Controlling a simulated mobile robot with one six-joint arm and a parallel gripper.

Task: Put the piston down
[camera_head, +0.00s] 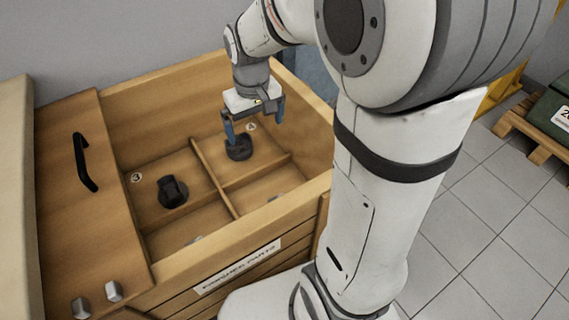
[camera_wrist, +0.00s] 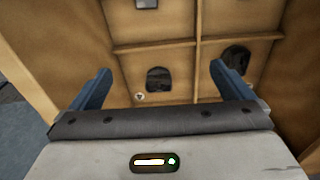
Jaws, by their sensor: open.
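A dark piston (camera_head: 239,147) stands in the back right compartment of the wooden crate (camera_head: 290,213), near a round label that looks like a 4. It also shows in the wrist view (camera_wrist: 158,80), below and between my fingers. My gripper (camera_head: 255,132) is open above this compartment, with its blue fingers spread and nothing between the tips. In the wrist view the fingers (camera_wrist: 160,72) are apart from the piston. A second dark piston (camera_head: 172,190) sits in the compartment marked 3, and the right finger partly overlaps it in the wrist view (camera_wrist: 235,58).
Thin wooden dividers (camera_head: 216,180) split the crate. A wooden panel (camera_head: 80,220) with a black handle (camera_head: 84,162) lies at the left. A pallet (camera_head: 535,130) stands on the tiled floor at the right.

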